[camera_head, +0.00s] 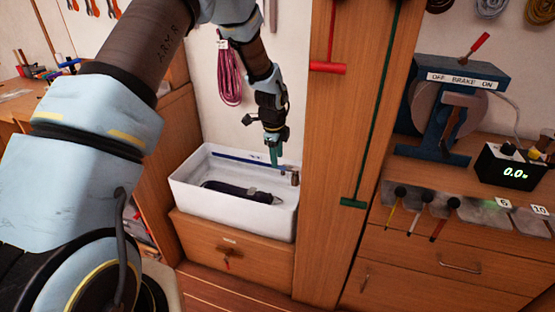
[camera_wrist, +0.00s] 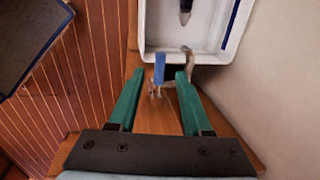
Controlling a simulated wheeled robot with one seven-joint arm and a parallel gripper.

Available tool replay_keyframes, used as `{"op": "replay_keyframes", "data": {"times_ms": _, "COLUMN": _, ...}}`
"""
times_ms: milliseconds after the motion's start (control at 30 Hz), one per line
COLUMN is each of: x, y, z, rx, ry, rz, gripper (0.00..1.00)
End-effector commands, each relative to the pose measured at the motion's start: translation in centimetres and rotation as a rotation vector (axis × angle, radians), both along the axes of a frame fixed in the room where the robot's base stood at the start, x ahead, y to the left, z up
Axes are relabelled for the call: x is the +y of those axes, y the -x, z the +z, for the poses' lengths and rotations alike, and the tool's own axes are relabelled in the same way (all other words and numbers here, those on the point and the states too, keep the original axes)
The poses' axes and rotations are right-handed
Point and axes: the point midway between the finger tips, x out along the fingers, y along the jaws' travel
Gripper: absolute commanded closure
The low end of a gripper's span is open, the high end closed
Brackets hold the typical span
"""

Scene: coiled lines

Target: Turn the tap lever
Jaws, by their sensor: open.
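The tap (camera_head: 294,178) is a small metal fitting at the right end of the white sink (camera_head: 190,192) in the head view. In the wrist view its metal body (camera_wrist: 155,93) stands just outside the sink's near rim, and a blue lever (camera_wrist: 159,68) rises from it. My gripper (camera_head: 274,160) points down over the far right part of the sink. In the wrist view its two green fingers (camera_wrist: 159,74) are open, with the blue lever showing in the gap between them. I cannot tell whether either finger touches the lever.
A wooden post (camera_head: 318,190) stands close on the right, with a red T-handle (camera_head: 328,68) and a green one (camera_head: 353,203). A pink coiled line (camera_head: 229,78) hangs behind.

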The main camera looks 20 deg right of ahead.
Motion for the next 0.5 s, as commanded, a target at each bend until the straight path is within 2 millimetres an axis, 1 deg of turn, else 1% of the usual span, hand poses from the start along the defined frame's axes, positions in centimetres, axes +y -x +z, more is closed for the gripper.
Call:
{"op": "replay_keyframes", "data": {"times_ms": 100, "x": -0.2, "y": -0.1, "z": -1.4, "rx": 0.002, "ry": -0.001, "rz": -0.001, "gripper": 0.51}}
{"op": "replay_keyframes", "data": {"times_ms": 200, "x": -0.3, "y": -0.3, "z": -2.2, "rx": 0.001, "ry": -0.001, "rz": -0.001, "gripper": 0.51}}
{"op": "replay_keyframes", "data": {"times_ms": 333, "x": -0.3, "y": -0.4, "z": -2.7, "rx": 0.001, "ry": -0.001, "rz": 0.0, "gripper": 0.51}}
{"op": "replay_keyframes", "data": {"times_ms": 500, "x": -0.4, "y": -0.4, "z": -2.8, "rx": 0.0, "ry": 0.0, "rz": 0.0, "gripper": 0.51}}
